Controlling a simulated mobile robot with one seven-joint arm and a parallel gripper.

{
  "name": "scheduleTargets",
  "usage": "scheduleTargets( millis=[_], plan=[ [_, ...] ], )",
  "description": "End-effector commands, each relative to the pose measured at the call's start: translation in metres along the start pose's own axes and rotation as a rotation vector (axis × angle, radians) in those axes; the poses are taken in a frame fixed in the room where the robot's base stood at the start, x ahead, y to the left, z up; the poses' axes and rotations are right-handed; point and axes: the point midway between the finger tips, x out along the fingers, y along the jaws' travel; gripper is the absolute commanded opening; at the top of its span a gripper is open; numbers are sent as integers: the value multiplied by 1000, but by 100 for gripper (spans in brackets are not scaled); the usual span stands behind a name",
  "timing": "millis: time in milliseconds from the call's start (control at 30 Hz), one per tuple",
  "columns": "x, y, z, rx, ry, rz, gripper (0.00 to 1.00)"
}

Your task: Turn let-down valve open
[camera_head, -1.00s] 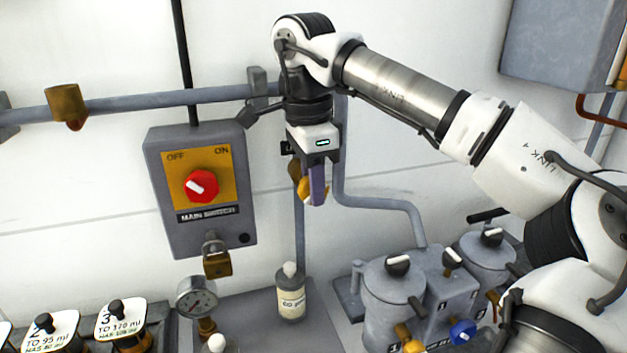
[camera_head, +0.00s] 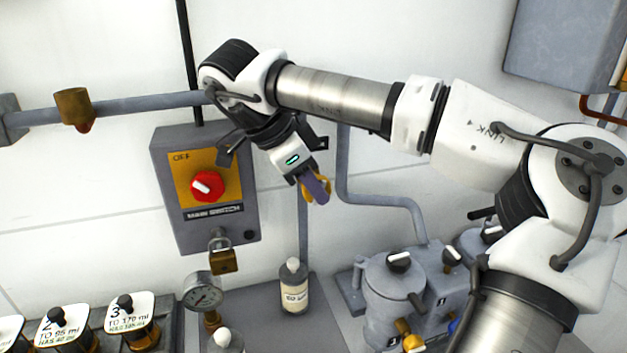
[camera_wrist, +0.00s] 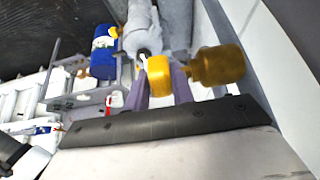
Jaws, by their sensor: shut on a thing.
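The let-down valve's yellow handle (camera_wrist: 159,78) sits between my fingers in the wrist view, with a brass body (camera_wrist: 218,65) just right of it. My gripper (camera_wrist: 160,85) is shut on this handle. In the head view my gripper (camera_head: 317,188) points down and right, tilted, in front of the vertical grey pipe. Only a yellow edge of the handle (camera_head: 326,184) shows beside the purple fingers there. The brass body is hidden in the head view. No label for the valve is readable.
The main switch box (camera_head: 205,190) with its red knob and padlock (camera_head: 222,255) is close left of my gripper. A labelled bottle (camera_head: 294,288) and a gauge (camera_head: 203,291) stand below. Grey canisters (camera_head: 393,290) are at lower right.

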Motion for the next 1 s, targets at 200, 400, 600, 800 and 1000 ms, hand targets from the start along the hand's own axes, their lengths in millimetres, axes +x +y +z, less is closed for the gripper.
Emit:
scheduleTargets(
  millis=[200, 400, 600, 800, 1000],
  plan=[
    [-2, 0, 0, 1, 2, -4, 1],
    [-2, 0, 0, 1, 2, -3, 35],
    [-1, 0, 0, 1, 1, -2, 45],
    [-2, 0, -1, 0, 1, -1, 45],
    [-20, 0, -6, -2, 1, -2, 45]
  ],
)
